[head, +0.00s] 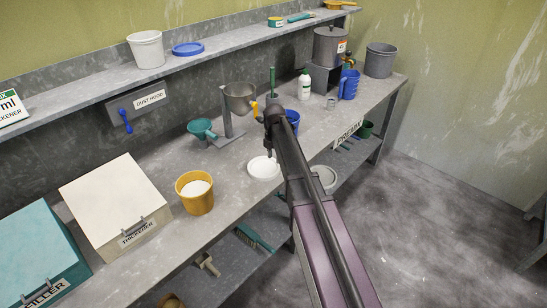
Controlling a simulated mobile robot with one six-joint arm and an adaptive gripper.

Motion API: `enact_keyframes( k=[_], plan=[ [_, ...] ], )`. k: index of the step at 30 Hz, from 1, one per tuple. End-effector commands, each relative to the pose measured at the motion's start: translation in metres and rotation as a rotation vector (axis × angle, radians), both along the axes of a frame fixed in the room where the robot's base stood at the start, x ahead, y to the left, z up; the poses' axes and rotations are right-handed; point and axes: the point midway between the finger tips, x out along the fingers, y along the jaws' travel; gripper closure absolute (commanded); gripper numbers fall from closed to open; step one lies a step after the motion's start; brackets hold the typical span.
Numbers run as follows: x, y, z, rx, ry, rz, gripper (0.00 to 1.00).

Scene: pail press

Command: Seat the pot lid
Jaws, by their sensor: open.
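A round white disc that looks like a lid (264,169) lies flat on the bench near its front edge. My gripper (269,153) hangs just above the disc's far edge, open and small in view; I cannot tell whether it touches the disc. A blue pot (293,117) stands on the bench behind my arm, partly hidden by it. An orange pot (196,193) with white powder inside stands uncovered to the left of the disc. I cannot tell which pot the disc fits.
A hopper (239,97) on a stand and a teal funnel (201,129) are behind the disc. A white bottle (304,86), a blue jug (349,84) and a grey pail (380,60) stand further right. The thickener bin (115,207) is at left. A shelf (100,86) runs above.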

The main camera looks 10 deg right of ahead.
Motion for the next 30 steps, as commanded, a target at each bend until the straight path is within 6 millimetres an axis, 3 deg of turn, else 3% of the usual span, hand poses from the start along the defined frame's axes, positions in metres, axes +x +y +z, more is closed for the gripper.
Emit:
enact_keyframes(
  k=[11,30],
  plan=[
    [0.000,-0.001,-0.007,0.000,0.000,-0.003,0.53],
    [0.000,-0.001,-0.059,0.000,0.000,-0.004,0.53]
  ],
)
